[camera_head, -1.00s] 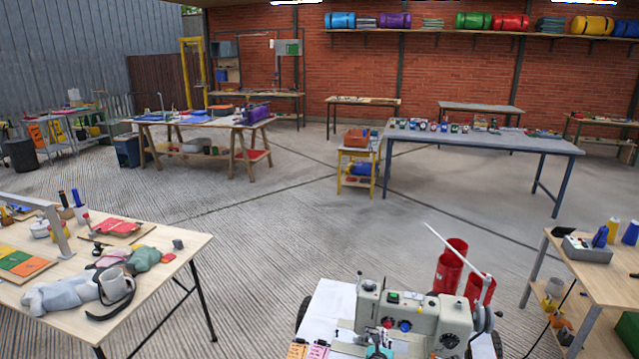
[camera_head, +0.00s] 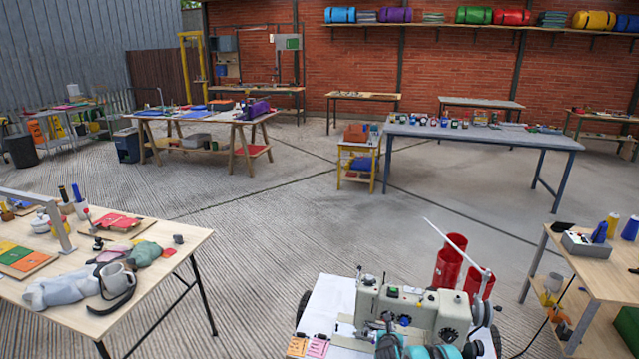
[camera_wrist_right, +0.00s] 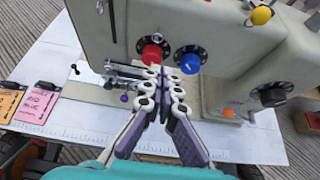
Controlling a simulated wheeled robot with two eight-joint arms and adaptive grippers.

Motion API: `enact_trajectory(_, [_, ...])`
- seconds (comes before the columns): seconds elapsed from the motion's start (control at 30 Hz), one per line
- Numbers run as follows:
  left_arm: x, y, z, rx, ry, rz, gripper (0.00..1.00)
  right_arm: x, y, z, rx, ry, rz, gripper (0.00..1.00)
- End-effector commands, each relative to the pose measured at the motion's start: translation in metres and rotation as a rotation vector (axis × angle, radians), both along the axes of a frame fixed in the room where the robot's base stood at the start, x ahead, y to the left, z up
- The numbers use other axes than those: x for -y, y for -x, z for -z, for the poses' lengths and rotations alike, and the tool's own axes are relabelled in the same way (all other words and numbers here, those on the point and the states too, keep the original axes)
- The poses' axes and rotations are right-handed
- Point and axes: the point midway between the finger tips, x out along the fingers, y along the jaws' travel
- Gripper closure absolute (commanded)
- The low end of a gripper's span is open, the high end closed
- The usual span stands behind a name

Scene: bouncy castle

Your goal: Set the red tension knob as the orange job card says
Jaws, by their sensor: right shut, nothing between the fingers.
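The red tension knob (camera_wrist_right: 152,53) sits on a black dial on the front of the cream sewing machine (camera_head: 430,308). A blue knob (camera_wrist_right: 188,61) is just right of it; it also shows in the head view (camera_head: 404,320). My right gripper (camera_wrist_right: 164,76) is shut and empty, its fingertips just below and between the two knobs. I cannot tell whether they touch the red knob. The orange job card (camera_wrist_right: 9,102) lies left of the machine, also in the head view (camera_head: 297,346); its writing is too small to read. My left gripper is not in view.
A pink card (camera_wrist_right: 41,104) lies beside the orange one. A yellow knob (camera_wrist_right: 261,15) and a black knob (camera_wrist_right: 270,94) are further right on the machine. Red cylinders (camera_head: 449,268) stand behind it. Tables stand left and right, with open floor between.

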Motion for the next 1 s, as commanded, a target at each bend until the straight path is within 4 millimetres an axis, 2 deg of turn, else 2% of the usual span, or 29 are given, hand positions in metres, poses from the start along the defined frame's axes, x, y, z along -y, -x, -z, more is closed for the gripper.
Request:
enact_trajectory(0.2, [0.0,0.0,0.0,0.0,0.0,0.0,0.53,0.009,-0.028,0.0,0.0,0.0,0.001,1.0])
enact_trajectory(0.4, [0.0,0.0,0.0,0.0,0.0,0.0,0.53,0.013,-0.043,0.0,0.001,0.001,0.001,1.0])
enact_trajectory(1.0, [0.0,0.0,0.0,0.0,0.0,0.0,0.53,0.013,-0.046,0.001,0.001,0.001,0.001,1.0])
